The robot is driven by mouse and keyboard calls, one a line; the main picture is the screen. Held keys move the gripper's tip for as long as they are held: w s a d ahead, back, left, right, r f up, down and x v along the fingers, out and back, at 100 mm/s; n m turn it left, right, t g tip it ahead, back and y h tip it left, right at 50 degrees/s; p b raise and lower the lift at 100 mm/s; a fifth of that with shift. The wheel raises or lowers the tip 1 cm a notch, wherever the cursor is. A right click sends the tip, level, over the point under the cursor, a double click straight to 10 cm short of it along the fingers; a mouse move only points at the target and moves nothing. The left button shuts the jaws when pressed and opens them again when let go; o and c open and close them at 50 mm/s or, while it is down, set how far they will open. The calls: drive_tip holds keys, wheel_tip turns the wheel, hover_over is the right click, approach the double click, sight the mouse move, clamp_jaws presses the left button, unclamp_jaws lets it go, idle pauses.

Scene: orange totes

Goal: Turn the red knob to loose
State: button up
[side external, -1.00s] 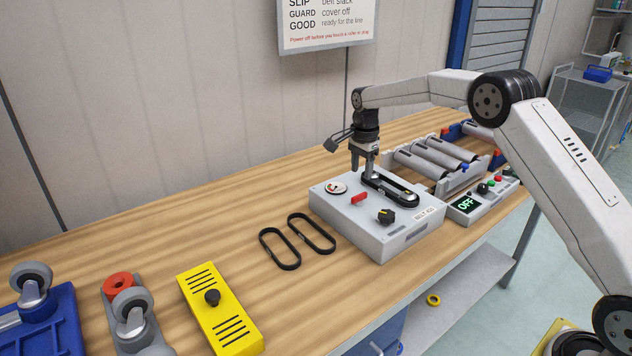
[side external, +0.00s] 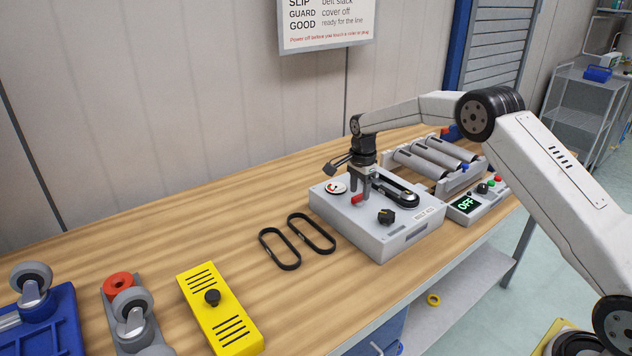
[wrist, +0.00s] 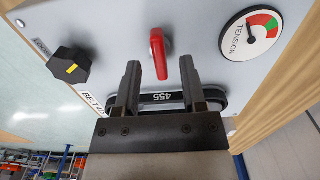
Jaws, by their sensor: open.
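The red knob (side external: 356,199) is a small lever-shaped handle on top of the grey box (side external: 385,239). In the wrist view the red knob (wrist: 158,50) appears just beyond my fingertips, lined up with the gap between them. My gripper (side external: 361,193) points down over the box, open, with its fingers close to the knob; it also shows in the wrist view (wrist: 160,70). I cannot tell whether a finger touches the knob. The tension gauge (wrist: 251,34) has white, red and green areas. The black belt (wrist: 160,99) is partly hidden behind my fingers.
A black knob with a yellow mark (side external: 386,216) stands near the red one. A control panel reading OFF (side external: 466,204) and grey rollers (side external: 440,155) are to the right. Two spare belts (side external: 296,242) and a yellow cover (side external: 220,310) lie to the left, with bare bench between.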

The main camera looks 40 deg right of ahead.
drive_tip(key=shift+f, duration=0.7)
drive_tip(key=shift+c, duration=0.2)
clamp_jaws()
